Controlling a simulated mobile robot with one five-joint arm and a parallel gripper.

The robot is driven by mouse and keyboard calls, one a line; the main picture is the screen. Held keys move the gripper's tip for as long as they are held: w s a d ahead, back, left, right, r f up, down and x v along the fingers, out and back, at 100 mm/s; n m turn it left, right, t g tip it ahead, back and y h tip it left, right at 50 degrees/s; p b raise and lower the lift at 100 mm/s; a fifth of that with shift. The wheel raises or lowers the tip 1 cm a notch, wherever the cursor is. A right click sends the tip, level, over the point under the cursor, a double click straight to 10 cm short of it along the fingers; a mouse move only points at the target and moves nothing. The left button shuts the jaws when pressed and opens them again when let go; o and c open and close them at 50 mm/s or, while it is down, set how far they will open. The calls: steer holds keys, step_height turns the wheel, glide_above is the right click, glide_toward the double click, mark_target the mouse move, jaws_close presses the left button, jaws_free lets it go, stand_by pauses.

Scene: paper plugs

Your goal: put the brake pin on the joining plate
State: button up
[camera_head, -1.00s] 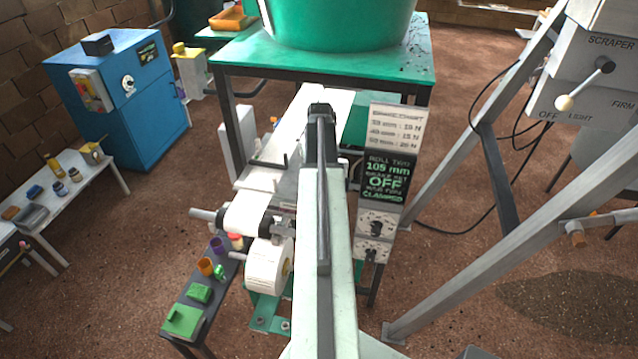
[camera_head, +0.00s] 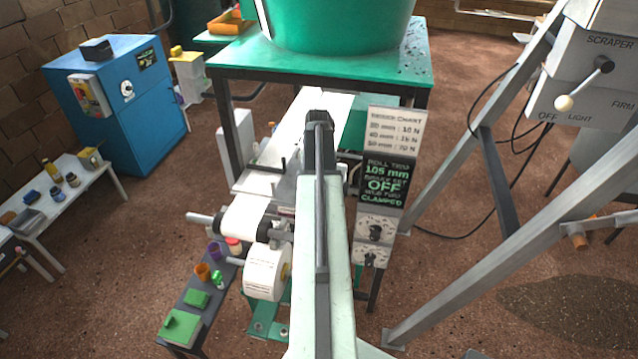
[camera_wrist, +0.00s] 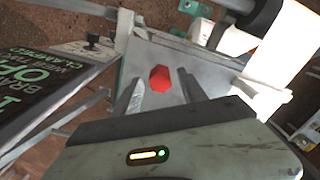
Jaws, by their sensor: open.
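In the wrist view a red six-sided piece (camera_wrist: 160,78), which looks like the head of the brake pin, is at a flat grey metal plate (camera_wrist: 205,64). Whether it stands in the plate or lies on it, I cannot tell. The grey plate may be the joining plate; I cannot be sure. My gripper (camera_wrist: 158,92) is open, with one finger at each side of the red piece. No contact between the fingers and the red piece is clear. In the head view my own arm hides the gripper and the red piece.
A control panel (camera_head: 386,180) reads "OFF" and "CLAMPED" right of my arm. A white paper roll (camera_head: 264,274) and a paper web (camera_head: 244,216) are on its left. A dark bench (camera_head: 190,325) holds green blocks and small cups. A green drum stands behind.

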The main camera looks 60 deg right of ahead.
step_height(320, 180, up, 12)
steer(key=p, duration=1.1)
steer(key=shift+f, duration=0.1)
steer(key=w+a+n, duration=0.1)
steer(key=w+a, duration=0.5)
steer(key=a, duration=0.4)
steer(key=w+a+n, duration=0.2)
steer(key=w+a, duration=0.3)
steer(key=a, duration=0.5)
steer(key=w+a+n, duration=0.1)
steer(key=w+a, duration=0.5)
steer(key=a, duration=0.4)
steer(key=a+n, duration=0.4)
steer(key=a, duration=2.3)
steer(key=shift+a, duration=0.3)
steer(key=shift+f, duration=0.1)
